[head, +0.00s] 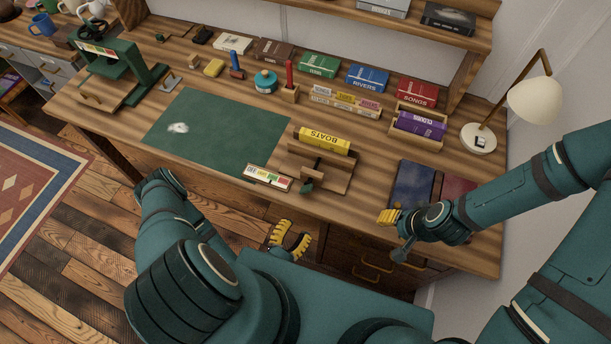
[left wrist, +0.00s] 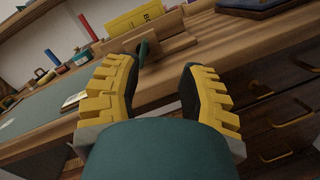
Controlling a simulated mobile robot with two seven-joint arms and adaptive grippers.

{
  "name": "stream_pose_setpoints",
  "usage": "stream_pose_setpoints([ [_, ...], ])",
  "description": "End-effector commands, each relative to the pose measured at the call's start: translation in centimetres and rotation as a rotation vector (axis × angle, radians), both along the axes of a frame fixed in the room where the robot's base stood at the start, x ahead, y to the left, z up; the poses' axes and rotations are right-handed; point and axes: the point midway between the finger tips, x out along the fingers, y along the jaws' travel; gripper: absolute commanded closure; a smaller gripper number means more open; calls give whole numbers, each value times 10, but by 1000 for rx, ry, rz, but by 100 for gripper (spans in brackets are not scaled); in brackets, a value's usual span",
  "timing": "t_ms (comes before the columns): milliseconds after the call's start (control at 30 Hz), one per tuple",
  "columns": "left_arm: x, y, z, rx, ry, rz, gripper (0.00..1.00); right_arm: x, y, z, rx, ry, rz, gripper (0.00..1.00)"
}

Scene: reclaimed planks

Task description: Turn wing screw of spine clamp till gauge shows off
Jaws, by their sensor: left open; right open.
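The wooden spine clamp (head: 335,181) stands at the desk's front edge with the yellow BOATS book (head: 325,139) in it. Its dark green wing screw (head: 306,187) faces the front edge; it also shows in the left wrist view (left wrist: 143,53). The gauge (head: 268,178), a pale strip with coloured fields, lies left of the clamp; its reading is too small to tell. My left gripper (head: 290,239) is open and empty, below and in front of the wing screw, apart from it. My right gripper (head: 388,217) is at the desk's front right, its fingers seen small.
A green mat (head: 218,134) lies left of the clamp. Dark blue (head: 411,187) and dark red (head: 455,194) covers lie at the right, beside my right gripper. Several books and a crate (head: 417,133) stand behind. A green press (head: 120,70) stands far left; a lamp (head: 533,100) stands right.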

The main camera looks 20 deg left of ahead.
Motion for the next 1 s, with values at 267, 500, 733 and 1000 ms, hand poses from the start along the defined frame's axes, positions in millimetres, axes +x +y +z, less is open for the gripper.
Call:
stream_pose_setpoints([
  [267,0,21,-12,125,75,175,60,-6,3,-2,12,10,3,53],
  [500,39,20,-13,123,71,170,60,-5,4,-19,9,10,2,53],
  [733,85,18,-13,122,69,168,60,-5,4,-38,6,10,2,53],
  [1000,122,16,-12,122,70,168,60,-5,5,-53,2,12,1,53],
])
